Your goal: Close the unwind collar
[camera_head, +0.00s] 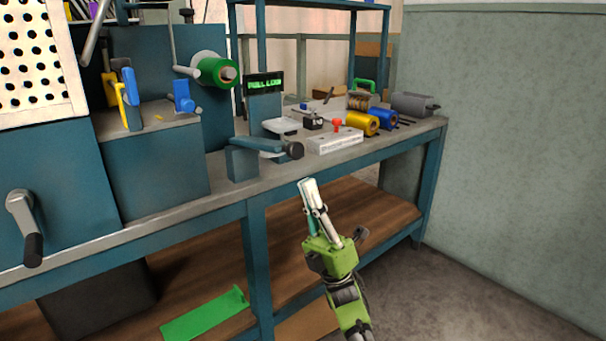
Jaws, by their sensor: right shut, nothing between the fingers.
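A green roll (217,72) with a pale shiny back end sits on a spindle at the upper left of the machine. A brownish-grey round end piece (228,73) shows at the front of its spindle. I cannot tell for certain which part is the unwind collar or whether it is open. My right gripper (308,184) is shut and empty. It points up in front of the bench's front edge, below and right of the roll, apart from it. My left gripper is not in view.
A lever with a dark knob (294,150) sticks out near the bench edge. A display post (264,97), a pale block with a red knob (336,139), and yellow (361,123) and blue (382,118) rolls stand on the bench. A crank (24,215) projects at left. Floor at right is clear.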

